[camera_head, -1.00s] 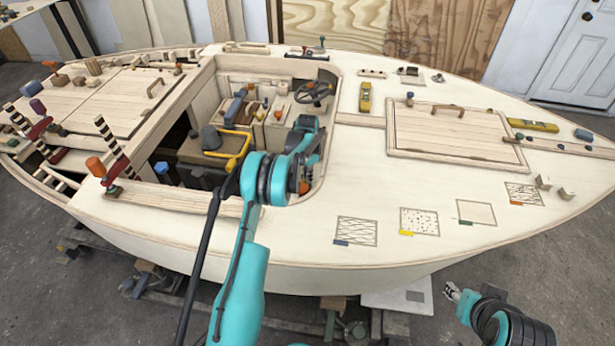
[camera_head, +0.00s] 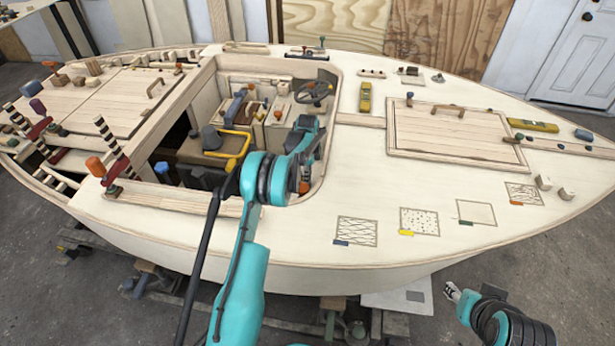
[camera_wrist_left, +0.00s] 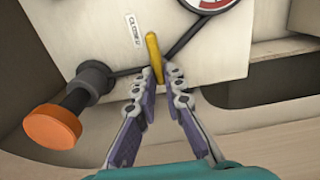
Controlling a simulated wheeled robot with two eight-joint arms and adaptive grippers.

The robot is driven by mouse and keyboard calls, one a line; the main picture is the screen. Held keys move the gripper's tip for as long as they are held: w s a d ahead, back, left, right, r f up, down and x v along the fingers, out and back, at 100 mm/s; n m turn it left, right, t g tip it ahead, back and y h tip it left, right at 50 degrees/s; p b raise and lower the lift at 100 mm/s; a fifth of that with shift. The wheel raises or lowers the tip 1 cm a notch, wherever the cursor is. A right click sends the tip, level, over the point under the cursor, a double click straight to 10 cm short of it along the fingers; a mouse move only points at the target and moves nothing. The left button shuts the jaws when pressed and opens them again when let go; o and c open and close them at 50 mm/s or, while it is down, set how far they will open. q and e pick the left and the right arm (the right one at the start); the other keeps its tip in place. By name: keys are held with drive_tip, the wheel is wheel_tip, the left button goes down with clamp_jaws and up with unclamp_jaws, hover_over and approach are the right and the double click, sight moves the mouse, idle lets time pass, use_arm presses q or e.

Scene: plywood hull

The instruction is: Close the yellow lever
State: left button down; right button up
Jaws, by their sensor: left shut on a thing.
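The yellow lever (camera_wrist_left: 153,52) shows in the left wrist view. It is a slim yellow handle in front of a pale panel, beside a small label (camera_wrist_left: 133,25) whose wording is hard to read. My left gripper (camera_wrist_left: 157,84) is shut on the lever's near end, which sits between the fingertips. In the head view my left arm reaches into the cockpit; its fingers and the lever are hidden there. My right gripper (camera_head: 452,292) is low at the right, outside the hull and far from the lever; its finger opening is too small to judge.
An orange knob on a dark stem (camera_wrist_left: 52,127) stands close left of the left gripper. A round gauge (camera_wrist_left: 207,4) is above it. In the head view a bent yellow bar (camera_head: 237,154) and a steering wheel (camera_head: 314,92) are in the cockpit. The deck's near right has marked patches (camera_head: 357,231).

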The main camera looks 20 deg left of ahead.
idle(0.5)
use_arm(q)
drive_tip(key=c, duration=1.6)
unclamp_jaws()
wheel_tip(320, 180, up, 12)
